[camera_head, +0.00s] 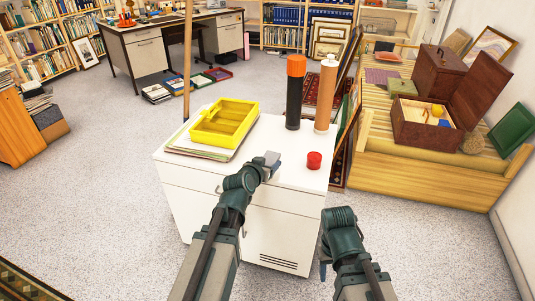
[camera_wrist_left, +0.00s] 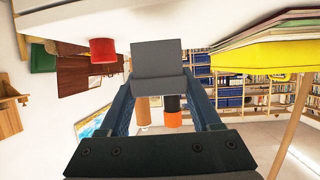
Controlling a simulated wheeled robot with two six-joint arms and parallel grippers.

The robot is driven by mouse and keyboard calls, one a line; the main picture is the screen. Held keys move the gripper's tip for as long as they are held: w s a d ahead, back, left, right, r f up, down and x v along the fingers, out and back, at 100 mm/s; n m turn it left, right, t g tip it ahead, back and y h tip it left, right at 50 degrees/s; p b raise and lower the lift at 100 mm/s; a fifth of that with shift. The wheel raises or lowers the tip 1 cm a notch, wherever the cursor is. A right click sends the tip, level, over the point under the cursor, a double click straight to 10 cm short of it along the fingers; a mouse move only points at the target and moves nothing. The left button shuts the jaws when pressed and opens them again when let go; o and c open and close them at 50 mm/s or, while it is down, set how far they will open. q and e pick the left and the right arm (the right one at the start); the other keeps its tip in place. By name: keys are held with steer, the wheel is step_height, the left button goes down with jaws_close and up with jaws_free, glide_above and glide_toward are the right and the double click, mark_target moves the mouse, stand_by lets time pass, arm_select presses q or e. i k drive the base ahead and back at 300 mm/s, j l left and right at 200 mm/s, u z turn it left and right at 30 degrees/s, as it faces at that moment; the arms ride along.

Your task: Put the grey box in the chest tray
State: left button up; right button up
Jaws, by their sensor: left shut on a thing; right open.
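The small grey box (camera_wrist_left: 160,62) is between the fingers of my left gripper (camera_wrist_left: 160,85) in the left wrist view. In the head view my left gripper (camera_head: 268,163) is shut on it, over the white cabinet (camera_head: 187,174). The box is mostly hidden there. An open brown chest (camera_head: 424,134) with a pale inside and small items stands at the right, its lid tilted back. It is well to the right of my left gripper. My right gripper (camera_head: 323,269) is open, low in front of the cabinet, and partly hidden by its own arm.
The cabinet top holds a yellow tray (camera_head: 223,122) on papers, a black bottle with an orange cap (camera_head: 294,92), a tan cylinder (camera_head: 326,94) and a red cap (camera_head: 314,160). A wooden bench (camera_head: 430,175) carries the chest. Framed prints lean behind the cabinet.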

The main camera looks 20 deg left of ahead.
mark_target(410, 111)
steer(key=z, duration=0.95)
steer(key=i, duration=3.35)
steer(key=i+u, duration=0.1)
steer(key=u, duration=0.25)
